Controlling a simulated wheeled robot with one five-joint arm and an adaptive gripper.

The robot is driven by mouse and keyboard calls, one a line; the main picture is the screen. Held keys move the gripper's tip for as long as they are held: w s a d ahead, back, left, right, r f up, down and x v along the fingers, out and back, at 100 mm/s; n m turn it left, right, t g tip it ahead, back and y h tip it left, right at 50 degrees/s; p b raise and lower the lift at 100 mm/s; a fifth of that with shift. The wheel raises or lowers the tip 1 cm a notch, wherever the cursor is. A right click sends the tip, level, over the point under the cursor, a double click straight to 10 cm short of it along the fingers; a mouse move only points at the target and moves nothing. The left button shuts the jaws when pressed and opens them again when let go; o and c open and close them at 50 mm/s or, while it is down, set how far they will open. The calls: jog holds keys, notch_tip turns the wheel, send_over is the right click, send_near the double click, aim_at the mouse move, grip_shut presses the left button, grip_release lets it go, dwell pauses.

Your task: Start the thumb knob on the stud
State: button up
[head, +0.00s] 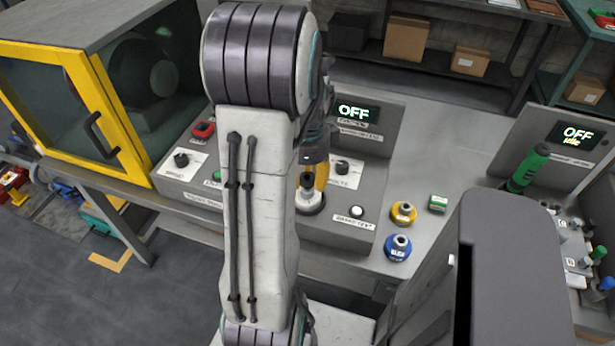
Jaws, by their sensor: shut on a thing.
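My gripper (314,182) reaches down over the front of the grey bench console, just right of my own arm, which fills the middle of the head view. One yellow finger shows clearly; the other is mostly hidden. The gripper is shut on a small dark-topped piece (306,181), which looks like the thumb knob. Directly below it is a pale round part on a dark round base (311,204) on the console. The stud cannot be made out, and I cannot tell whether the knob touches it.
A yellow-framed cabinet (85,65) stands at the left. The console (338,232) carries a white button (356,211) and an OFF display (355,112). A green cylinder (527,168) stands farther right.

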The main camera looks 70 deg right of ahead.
jog(key=shift+f+b, duration=0.3)
jog(key=shift+f, duration=0.05)
dwell(0.3)
jog(key=m, duration=0.5)
dwell(0.4)
jog(key=shift+m, duration=2.6)
jog(key=shift+m, duration=0.4)
jog(key=m, duration=0.4)
jog(key=shift+b, duration=0.3)
